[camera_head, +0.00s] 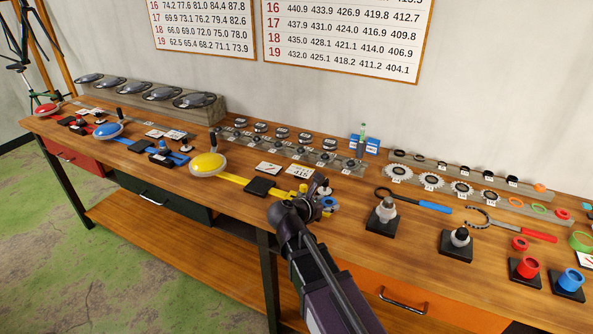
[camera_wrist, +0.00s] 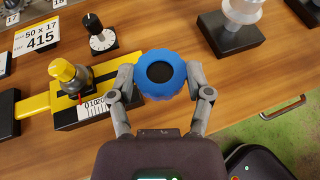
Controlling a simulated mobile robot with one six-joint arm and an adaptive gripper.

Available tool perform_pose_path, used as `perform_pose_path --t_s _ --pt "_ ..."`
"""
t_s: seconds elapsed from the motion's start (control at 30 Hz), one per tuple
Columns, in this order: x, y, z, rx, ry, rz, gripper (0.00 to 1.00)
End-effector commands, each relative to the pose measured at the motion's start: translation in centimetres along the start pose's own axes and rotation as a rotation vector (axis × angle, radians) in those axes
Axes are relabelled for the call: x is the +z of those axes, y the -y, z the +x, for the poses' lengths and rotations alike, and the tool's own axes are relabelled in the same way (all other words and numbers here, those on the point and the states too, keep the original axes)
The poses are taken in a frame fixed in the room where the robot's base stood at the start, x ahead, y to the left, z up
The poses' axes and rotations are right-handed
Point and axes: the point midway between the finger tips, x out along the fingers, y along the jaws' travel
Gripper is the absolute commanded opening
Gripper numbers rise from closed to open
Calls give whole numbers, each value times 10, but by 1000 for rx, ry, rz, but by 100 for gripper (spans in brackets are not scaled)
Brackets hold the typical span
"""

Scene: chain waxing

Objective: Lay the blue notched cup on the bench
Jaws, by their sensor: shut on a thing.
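The blue notched cup (camera_wrist: 177,61) is a round ring-like piece with a scalloped rim and a dark round centre. My gripper (camera_wrist: 160,76) is shut on it, with one finger on each side. In the head view the cup (camera_head: 329,203) shows small at the end of my gripper (camera_head: 318,204), over the front part of the wooden bench (camera_head: 345,240). The wrist view shows the bench (camera_wrist: 215,105) behind the cup. I cannot tell whether the cup touches the bench.
Left of the cup are a yellow gauge tool (camera_wrist: 75,90), a black dial knob (camera_wrist: 98,35) and a card reading 415 (camera_wrist: 42,37). Right of it, a grey fitting on a black base (camera_head: 382,216) stands near a blue-handled wrench (camera_head: 434,208). Bare bench lies between them.

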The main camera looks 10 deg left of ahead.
Motion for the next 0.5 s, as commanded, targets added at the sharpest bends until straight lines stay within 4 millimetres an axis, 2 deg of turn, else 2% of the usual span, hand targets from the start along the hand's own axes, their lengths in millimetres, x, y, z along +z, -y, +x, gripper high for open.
perform_pose_path --t_s 0.03,0.2,0.33,0.5 --pt "0 5 15 -5 0 2 18" --pt "6 19 54 -6 2 2 18" --pt "11 30 79 -7 4 2 18" --pt "15 40 98 -6 6 2 18"
